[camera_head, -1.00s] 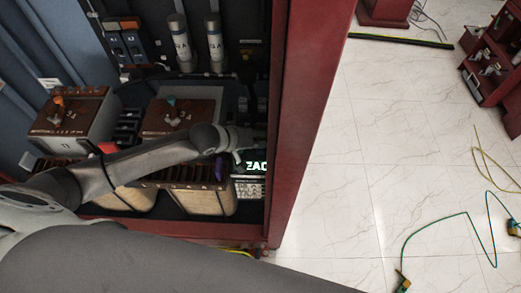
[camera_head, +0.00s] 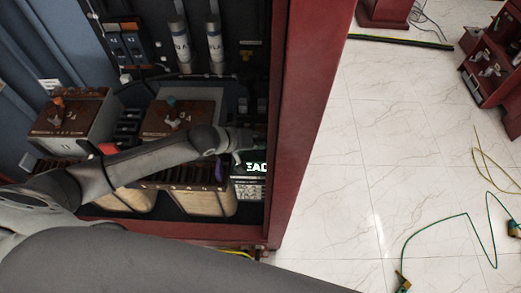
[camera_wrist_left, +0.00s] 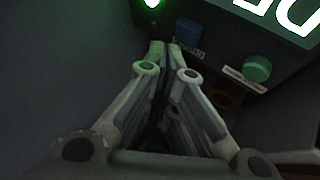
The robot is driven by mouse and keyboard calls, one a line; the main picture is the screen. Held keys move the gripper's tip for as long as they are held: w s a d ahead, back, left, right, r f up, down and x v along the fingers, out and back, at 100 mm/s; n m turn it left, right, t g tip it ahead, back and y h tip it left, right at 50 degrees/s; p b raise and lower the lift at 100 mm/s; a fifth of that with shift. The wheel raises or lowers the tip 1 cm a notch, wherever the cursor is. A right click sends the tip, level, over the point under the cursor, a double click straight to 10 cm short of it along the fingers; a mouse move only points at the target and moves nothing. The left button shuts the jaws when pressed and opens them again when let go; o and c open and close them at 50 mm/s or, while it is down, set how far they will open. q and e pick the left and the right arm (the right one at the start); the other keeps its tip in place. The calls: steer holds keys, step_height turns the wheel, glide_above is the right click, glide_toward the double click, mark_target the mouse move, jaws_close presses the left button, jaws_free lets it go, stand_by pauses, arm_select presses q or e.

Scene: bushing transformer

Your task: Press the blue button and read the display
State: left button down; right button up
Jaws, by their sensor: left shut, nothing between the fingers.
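My left gripper (camera_wrist_left: 165,48) is shut and empty in the left wrist view, its fingertips close to the blue button (camera_wrist_left: 188,33), just left of it in the picture. I cannot tell whether they touch it. The display (camera_wrist_left: 282,12) shows large lit characters, cut off by the frame. In the head view my left arm reaches across the cabinet to the display (camera_head: 256,168), which shows partly hidden lit letters, seemingly "EAD". The gripper fingers are hard to make out there, and the blue button is not visible. My right gripper is not in view.
A green button (camera_wrist_left: 257,68) sits right of the blue one, and a green lamp (camera_wrist_left: 152,3) glows above. The red cabinet frame (camera_head: 300,120) borders the display on the right.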

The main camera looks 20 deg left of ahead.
arm_select(q)
steer(key=shift+f, duration=0.45)
stand_by(0.3)
steer(key=shift+f, duration=0.45)
stand_by(0.4)
stand_by(0.3)
steer(key=shift+r+p, duration=0.9)
steer(key=shift+p, duration=0.2)
